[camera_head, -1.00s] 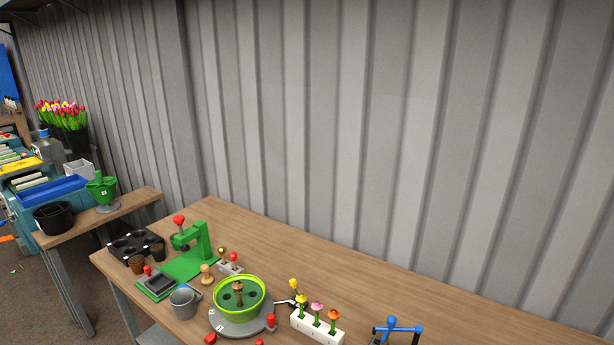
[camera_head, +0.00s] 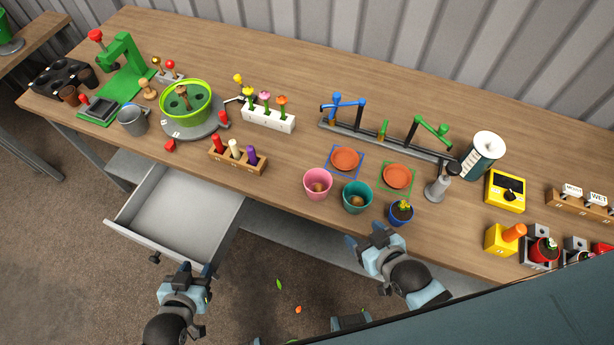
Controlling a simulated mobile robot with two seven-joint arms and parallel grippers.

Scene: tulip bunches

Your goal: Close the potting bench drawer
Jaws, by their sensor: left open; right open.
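The potting bench (camera_head: 300,65) has a wooden top that runs across the head view. Its light grey drawer (camera_head: 177,219) is pulled out below the front edge at the left, and its inside looks empty. A dark knob (camera_head: 154,259) shows on the drawer front. My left gripper (camera_head: 193,271) is open just in front of the drawer's near right corner; I cannot tell whether it touches the drawer. My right gripper (camera_head: 364,240) is open near the bench's front edge, below the teal pot (camera_head: 357,197) and the blue pot (camera_head: 401,212).
A green bowl (camera_head: 186,102) on a grey turntable, a bucket (camera_head: 133,120) and a wooden holder (camera_head: 238,154) stand above the drawer. A pink pot (camera_head: 318,184) is near the front edge. A yellow box (camera_head: 505,191) stands at the right. Floor left of the drawer is clear.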

